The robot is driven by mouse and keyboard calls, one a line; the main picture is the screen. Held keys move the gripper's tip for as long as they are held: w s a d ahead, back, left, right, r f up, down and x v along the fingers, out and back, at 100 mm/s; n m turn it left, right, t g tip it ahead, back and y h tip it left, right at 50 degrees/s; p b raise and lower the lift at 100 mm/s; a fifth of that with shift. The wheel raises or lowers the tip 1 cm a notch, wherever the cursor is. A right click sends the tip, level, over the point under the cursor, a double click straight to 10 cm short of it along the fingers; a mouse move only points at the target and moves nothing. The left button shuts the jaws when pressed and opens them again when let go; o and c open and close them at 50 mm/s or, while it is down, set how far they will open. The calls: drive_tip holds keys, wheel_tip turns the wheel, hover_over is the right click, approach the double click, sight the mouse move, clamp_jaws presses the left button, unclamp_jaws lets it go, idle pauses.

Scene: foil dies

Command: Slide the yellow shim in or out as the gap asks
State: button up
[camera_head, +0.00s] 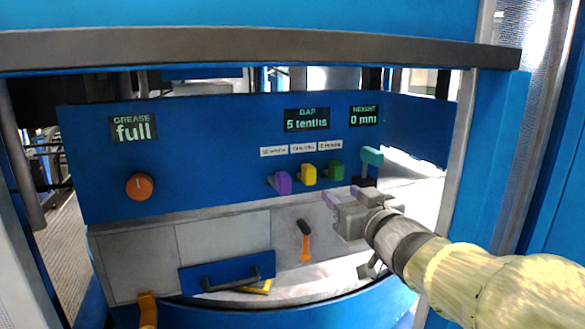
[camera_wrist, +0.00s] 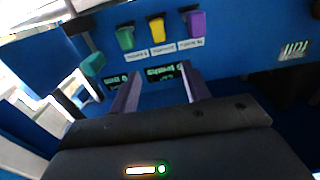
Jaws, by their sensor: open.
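The yellow shim (camera_head: 308,174) sticks out of the blue panel between the purple shim (camera_head: 283,182) and the green shim (camera_head: 336,169). All three also show upside down in the wrist view: yellow (camera_wrist: 156,28), purple (camera_wrist: 196,22), green (camera_wrist: 125,38). The gap display (camera_head: 307,120) reads 5 tenths. My gripper (camera_head: 343,195) is open and empty, in front of the panel below and right of the yellow shim in the head view. Its two fingers (camera_wrist: 158,80) point towards the panel in the wrist view, apart from the shims.
Small white labels (camera_head: 303,148) sit above the shims, mostly too small to read. The grease display (camera_head: 134,128) reads full and the height display (camera_head: 364,116) 0 mm. A teal block (camera_head: 372,156), an orange knob (camera_head: 140,187), an orange lever (camera_head: 305,245) and a blue drawer (camera_head: 228,271) stand around.

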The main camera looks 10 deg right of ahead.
sight(312, 171)
drive_tip(key=shift+w+f, duration=0.1)
drive_tip(key=w+a+p, duration=0.1)
drive_tip(key=w+p, duration=0.1)
drive_tip(key=w, duration=0.3)
drive_tip(key=w+a+p, duration=0.1)
drive_tip(key=w, duration=0.5)
drive_tip(key=w+a+p, duration=0.1)
drive_tip(key=w+p, duration=0.1)
drive_tip(key=w, duration=0.4)
drive_tip(key=shift+a+p, duration=0.2)
drive_tip(key=shift+p, duration=0.15)
drive_tip(key=shift+s, duration=0.1)
drive_tip(key=shift+c, duration=0.2)
